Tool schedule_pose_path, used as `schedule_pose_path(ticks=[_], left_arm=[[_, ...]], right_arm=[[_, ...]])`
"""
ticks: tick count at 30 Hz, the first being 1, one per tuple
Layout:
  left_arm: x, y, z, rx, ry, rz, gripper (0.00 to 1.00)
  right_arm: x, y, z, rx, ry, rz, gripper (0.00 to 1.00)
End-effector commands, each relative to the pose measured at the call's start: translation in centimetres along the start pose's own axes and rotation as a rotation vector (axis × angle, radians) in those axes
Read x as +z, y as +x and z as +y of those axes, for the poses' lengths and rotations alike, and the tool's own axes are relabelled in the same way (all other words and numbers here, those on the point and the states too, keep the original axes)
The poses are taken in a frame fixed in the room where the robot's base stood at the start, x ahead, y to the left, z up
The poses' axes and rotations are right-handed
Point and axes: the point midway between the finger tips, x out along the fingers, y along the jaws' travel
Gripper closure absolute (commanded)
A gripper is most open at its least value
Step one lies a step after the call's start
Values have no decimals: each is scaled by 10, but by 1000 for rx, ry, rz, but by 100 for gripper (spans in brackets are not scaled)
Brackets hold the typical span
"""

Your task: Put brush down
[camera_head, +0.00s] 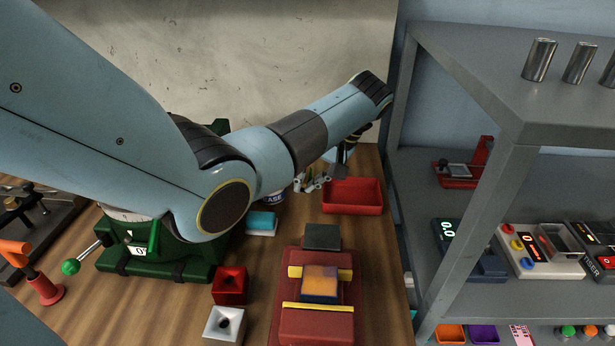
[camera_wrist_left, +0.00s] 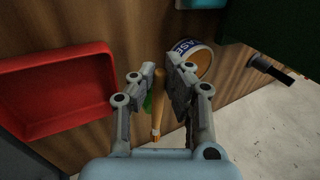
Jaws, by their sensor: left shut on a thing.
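My left gripper (camera_head: 343,160) reaches down at the back of the wooden bench, beside the red tray (camera_head: 352,196). In the left wrist view my left gripper (camera_wrist_left: 165,85) is shut on the brush (camera_wrist_left: 159,92), whose light wooden handle shows between the fingers. A bit of green shows beside the handle. The brush's far end is hidden, and I cannot tell whether it touches the bench. In the head view I cannot make out the brush behind the wrist. My right gripper is not in view.
A can with a blue-and-white label (camera_wrist_left: 192,57) stands close to the fingers. The red tray also shows in the left wrist view (camera_wrist_left: 55,90). A green machine (camera_head: 160,262), a red block (camera_head: 230,285) and a red fixture (camera_head: 316,325) occupy the bench. A grey shelf (camera_head: 480,150) stands right.

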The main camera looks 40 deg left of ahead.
Motion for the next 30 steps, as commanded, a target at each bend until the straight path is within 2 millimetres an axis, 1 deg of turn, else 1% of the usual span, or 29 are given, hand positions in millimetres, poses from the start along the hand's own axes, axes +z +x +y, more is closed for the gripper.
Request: schedule_pose_path(ticks=[3,4,6,9,16,19,21,23,26,27,28,30], left_arm=[[0,0,0,0,0,0,100],[0,0,0,0,0,0,85],[0,0,0,0,0,0,76],[0,0,0,0,0,0,65],[0,0,0,0,0,0,65],[-1,-5,-2,1,-1,2,65],[-1,-13,-7,1,-1,2,65],[-2,-24,-4,4,0,4,65],[-1,-47,-4,5,-1,3,65],[-1,-58,-4,4,-1,3,65],[-1,-66,-5,5,1,2,65],[-1,-86,-8,2,1,0,65]], right_arm=[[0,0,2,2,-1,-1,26],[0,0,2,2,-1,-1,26],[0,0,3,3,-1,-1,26],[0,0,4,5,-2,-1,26],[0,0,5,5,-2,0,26],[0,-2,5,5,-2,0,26],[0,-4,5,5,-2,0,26],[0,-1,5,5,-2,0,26],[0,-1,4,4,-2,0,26],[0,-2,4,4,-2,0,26],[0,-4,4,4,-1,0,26],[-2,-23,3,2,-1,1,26]])
